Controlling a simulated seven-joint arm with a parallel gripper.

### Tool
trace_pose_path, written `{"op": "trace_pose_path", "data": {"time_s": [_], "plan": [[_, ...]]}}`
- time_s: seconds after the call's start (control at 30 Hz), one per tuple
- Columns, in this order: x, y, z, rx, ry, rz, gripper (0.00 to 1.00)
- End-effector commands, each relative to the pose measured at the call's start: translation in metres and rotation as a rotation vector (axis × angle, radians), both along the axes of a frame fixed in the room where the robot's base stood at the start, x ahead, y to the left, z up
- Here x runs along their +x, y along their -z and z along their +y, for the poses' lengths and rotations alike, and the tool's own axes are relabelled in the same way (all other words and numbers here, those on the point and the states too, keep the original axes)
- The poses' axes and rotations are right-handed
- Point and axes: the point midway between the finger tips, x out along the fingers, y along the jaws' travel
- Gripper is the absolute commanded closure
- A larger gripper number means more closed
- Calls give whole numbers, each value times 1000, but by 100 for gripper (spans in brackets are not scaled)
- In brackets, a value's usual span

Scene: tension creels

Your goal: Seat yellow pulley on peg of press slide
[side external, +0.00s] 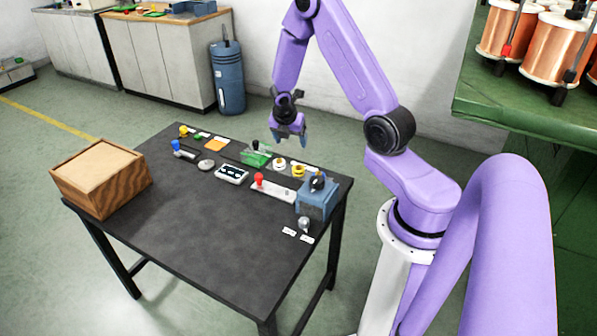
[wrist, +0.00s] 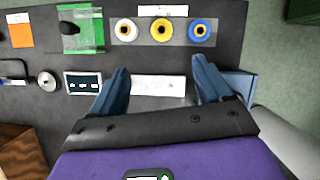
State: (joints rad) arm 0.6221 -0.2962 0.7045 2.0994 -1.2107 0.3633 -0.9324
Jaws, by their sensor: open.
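The yellow pulley (wrist: 162,36) is the middle one of three pulleys in a row in the wrist view. It also shows in the side view (side external: 298,173). My gripper (side external: 289,138) is open and empty, raised above the back of the table. In the wrist view its fingertips (wrist: 161,68) are spread wide, with the pulley row beyond them. A green fixture with a black knob (side external: 256,158) stands left of the pulleys. A white plate with a red knob (side external: 275,188) lies in front of them. I cannot tell which fixture is the press slide, and no peg is clear.
A blue box (side external: 315,201) stands at the table's right edge. A wooden box (side external: 100,178) is at the left. The front middle of the dark table (side external: 210,230) is clear.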

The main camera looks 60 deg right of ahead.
Motion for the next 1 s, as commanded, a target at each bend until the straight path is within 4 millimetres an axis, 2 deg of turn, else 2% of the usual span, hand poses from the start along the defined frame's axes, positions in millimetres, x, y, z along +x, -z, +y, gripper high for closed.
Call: {"op": "trace_pose_path", "data": {"time_s": [0.17, 0.8, 1.0], "plan": [[0, 14, -8, 1, -5, 8, 22], [6, 102, -42, 1, -2, 6, 22], [7, 114, -48, 0, -1, 4, 22]]}}
